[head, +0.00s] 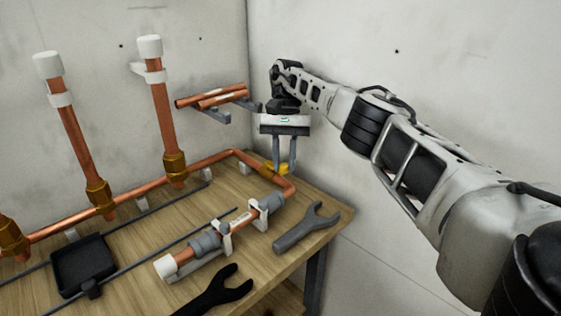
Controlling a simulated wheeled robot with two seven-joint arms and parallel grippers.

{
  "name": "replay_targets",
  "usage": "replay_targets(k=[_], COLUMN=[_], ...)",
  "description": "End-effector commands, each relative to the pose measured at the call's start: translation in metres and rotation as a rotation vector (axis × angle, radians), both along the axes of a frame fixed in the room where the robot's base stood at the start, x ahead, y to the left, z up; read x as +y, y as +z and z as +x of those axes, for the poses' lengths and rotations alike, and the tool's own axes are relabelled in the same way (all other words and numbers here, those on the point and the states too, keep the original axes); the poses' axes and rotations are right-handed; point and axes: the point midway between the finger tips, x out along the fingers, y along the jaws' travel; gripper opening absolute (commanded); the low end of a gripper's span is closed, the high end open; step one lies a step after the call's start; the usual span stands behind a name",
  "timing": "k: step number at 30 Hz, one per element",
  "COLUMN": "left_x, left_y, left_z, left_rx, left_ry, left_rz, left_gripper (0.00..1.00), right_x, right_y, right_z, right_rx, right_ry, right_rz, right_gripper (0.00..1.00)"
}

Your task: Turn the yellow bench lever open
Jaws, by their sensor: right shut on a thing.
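The yellow bench lever (267,170) sits on the copper pipe near the far right corner of the wooden bench. Only part of it shows beside and below my right gripper's fingers. My right gripper (284,169) points down from above, with its fingers closed on the lever. The lever's exact angle to the pipe is hard to tell because it is small and partly hidden. My left gripper is not in the head view.
Copper pipes with white caps (150,47) rise along the back wall. A grey wrench (306,229), a black wrench (216,294) and a black tray (83,264) lie on the bench (150,222). Short copper pipes (212,97) rest on a wall bracket behind my gripper.

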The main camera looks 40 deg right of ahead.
Motion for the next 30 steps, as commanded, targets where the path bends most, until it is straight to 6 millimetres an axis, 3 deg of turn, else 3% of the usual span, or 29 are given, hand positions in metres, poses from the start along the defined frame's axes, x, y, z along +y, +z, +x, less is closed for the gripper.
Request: replay_targets(k=[23,24,25,30], left_x=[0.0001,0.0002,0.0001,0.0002], left_y=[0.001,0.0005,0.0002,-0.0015], left_z=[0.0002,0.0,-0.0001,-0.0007], left_rx=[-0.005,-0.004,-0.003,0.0], left_ry=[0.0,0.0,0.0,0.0], left_rz=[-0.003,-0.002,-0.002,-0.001], left_gripper=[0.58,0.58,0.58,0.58], right_x=[-0.0058,-0.0057,-0.0057,-0.0053], right_y=[0.0022,0.0022,0.0022,0.0012], right_z=[0.0017,0.0017,0.0017,0.0013], right_rx=[-0.007,-0.007,-0.007,-0.004], right_ry=[0.094,0.094,0.094,0.095], right_rz=[-0.003,-0.003,-0.003,-0.002], right_gripper=[0.0,0.33,0.41,0.43])
